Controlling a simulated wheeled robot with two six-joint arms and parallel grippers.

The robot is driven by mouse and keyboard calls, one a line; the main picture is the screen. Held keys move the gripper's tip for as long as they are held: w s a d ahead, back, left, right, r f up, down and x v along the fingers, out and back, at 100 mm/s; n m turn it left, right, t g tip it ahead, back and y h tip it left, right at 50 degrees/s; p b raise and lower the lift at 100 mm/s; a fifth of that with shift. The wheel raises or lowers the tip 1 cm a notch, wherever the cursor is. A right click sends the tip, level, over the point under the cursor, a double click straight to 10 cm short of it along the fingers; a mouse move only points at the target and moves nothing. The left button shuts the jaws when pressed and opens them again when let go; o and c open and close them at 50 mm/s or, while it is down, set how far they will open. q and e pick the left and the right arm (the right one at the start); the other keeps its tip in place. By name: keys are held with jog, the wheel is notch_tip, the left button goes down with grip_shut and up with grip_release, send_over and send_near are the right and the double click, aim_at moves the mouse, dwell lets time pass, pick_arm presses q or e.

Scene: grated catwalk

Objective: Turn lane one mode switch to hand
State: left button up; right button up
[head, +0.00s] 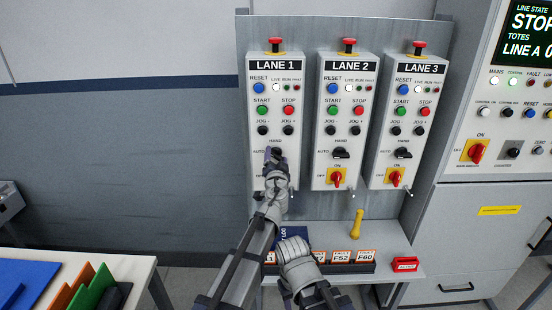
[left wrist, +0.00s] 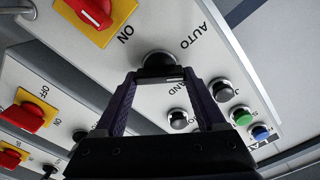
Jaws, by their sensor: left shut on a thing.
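The lane one box (head: 255,140) is the leftmost of three grey panels in the head view. Its black mode switch (left wrist: 157,61) shows between my left fingertips in the left wrist view, with AUTO and HAND labels beside it. My left gripper (head: 274,153) is shut on this switch, and in the head view it mostly covers it. A short white mark shows at the switch's lower edge in the wrist view, but I cannot tell which label the switch points to. My right gripper cannot be made out in either view.
The lane two box (head: 321,140) and lane three box (head: 372,140) stand close on the right. Lane one's red and yellow rotary switch (left wrist: 95,12) is near my left gripper.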

pick_arm(q)
jog(key=m, duration=0.5)
jog(key=shift+f+m, duration=0.1)
jog(key=shift+m, duration=0.2)
jog(key=shift+d+f+m, duration=0.1)
jog(key=shift+m, duration=2.1)
jog(key=shift+s, duration=0.1)
jog(key=o, duration=1.3)
jog(key=s, duration=0.7)
jog(key=shift+s, duration=0.35)
